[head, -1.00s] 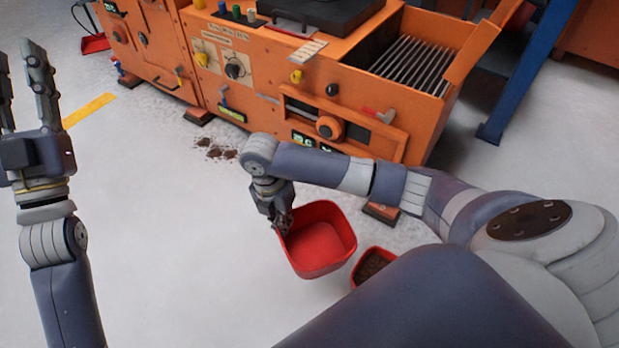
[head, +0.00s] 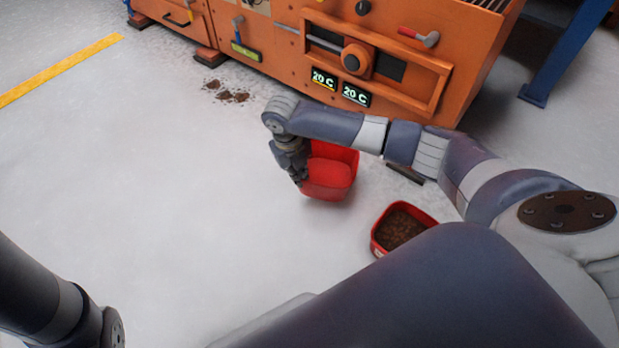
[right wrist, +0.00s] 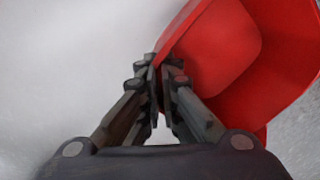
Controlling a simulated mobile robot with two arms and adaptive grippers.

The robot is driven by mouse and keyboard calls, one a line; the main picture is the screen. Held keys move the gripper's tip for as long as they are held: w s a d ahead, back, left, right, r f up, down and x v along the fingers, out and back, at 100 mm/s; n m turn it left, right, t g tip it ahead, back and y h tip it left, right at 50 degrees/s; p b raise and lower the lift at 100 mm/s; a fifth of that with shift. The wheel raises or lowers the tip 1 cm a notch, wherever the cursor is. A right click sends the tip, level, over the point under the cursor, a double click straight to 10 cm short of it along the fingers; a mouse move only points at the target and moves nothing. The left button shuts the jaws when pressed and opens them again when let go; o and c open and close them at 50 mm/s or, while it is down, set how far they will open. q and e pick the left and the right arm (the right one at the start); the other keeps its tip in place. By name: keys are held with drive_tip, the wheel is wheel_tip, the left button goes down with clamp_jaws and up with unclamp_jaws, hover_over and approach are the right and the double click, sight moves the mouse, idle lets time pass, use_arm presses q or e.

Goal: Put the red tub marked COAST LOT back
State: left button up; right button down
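An empty red tub (head: 330,178) hangs at my right gripper (head: 301,180), tilted so its open inside faces my head camera. In the right wrist view my right gripper (right wrist: 158,78) has its fingers closed on the near wall of the red tub (right wrist: 225,50). A second red tub (head: 378,222), filled with brown grainy material, stands on the floor to the right. No COAST LOT marking can be read on either tub. Of my left arm only a dark link shows at the lower left; its gripper is out of frame.
The orange machine (head: 400,75) stands behind, with two "20 C" displays, a knob and a red-handled lever (head: 420,38). Brown spilled material (head: 228,94) lies on the floor before it. A blue post (head: 565,55) stands at right. The floor at left, with a yellow line (head: 60,72), is clear.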

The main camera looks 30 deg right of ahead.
sight(301, 191)
wheel_tip(301, 191, down, 5)
drive_tip(key=b, duration=0.3)
drive_tip(key=shift+f, duration=0.1)
wheel_tip(301, 191, down, 4)
drive_tip(key=b, duration=0.3)
drive_tip(key=shift+r, duration=0.35)
drive_tip(key=c, duration=2.2)
unclamp_jaws()
drive_tip(key=o, duration=0.4)
